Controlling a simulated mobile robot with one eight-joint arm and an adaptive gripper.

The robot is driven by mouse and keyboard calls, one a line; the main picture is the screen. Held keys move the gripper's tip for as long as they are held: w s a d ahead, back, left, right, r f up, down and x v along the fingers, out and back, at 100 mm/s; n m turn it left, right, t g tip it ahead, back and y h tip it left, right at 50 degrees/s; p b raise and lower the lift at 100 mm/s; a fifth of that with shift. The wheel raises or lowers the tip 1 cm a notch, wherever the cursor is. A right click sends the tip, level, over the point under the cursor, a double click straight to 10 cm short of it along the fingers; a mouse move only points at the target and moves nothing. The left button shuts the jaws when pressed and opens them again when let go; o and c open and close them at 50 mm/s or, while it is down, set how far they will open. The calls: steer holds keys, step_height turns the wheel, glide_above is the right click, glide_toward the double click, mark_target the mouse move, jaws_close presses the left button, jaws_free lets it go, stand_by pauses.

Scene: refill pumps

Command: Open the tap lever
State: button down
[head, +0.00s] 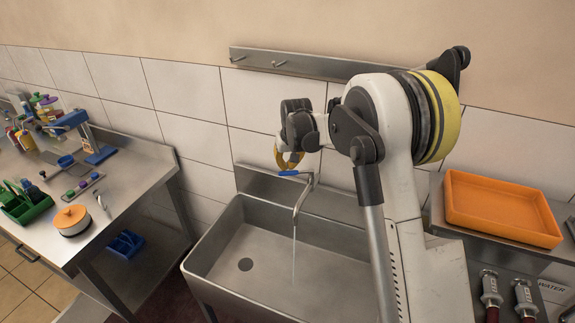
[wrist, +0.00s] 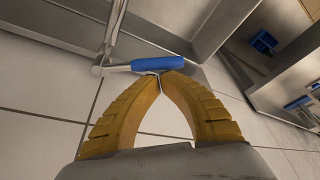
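The tap (head: 303,192) is a metal pipe on the sink's back wall, with a blue lever (head: 289,173) pointing left from its top. A thin stream of water falls from its spout into the sink (head: 330,268). My gripper (head: 288,166) is just above the lever, partly hidden by my wrist in the head view. In the wrist view, my yellow fingers (wrist: 160,75) meet at the tips, right at the edge of the blue lever (wrist: 157,63). Nothing shows between the tips. I cannot tell whether they touch the lever.
A hook rail (head: 300,65) runs along the wall above the sink. An orange tray (head: 500,210) sits on a shelf at the right. At the left, a steel table (head: 130,190) bears a white pot with an orange lid (head: 72,220), a green caddy (head: 27,205) and bottles.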

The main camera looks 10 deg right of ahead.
mark_target(289, 172)
steer(key=s+n, duration=0.1)
steer(key=s+n+b, duration=0.1)
steer(key=shift+a+f+n+y, duration=0.1)
steer(key=shift+a+n+y, duration=0.05)
steer(key=shift+n+y, duration=0.2)
steer(key=shift+s+n+y+b, duration=0.5)
steer(key=shift+s+n, duration=0.4)
steer(key=shift+n, duration=0.35)
steer(key=shift+s+d+n+g+y+b, duration=0.25)
steer(key=shift+s+n+b, duration=0.05)
steer(key=shift+s+n, duration=0.45)
steer(key=shift+s+d+n+g+y+b, duration=0.25)
steer(key=shift+s+n, duration=0.35)
steer(key=shift+n, duration=0.15)
steer(key=shift+s, duration=0.1)
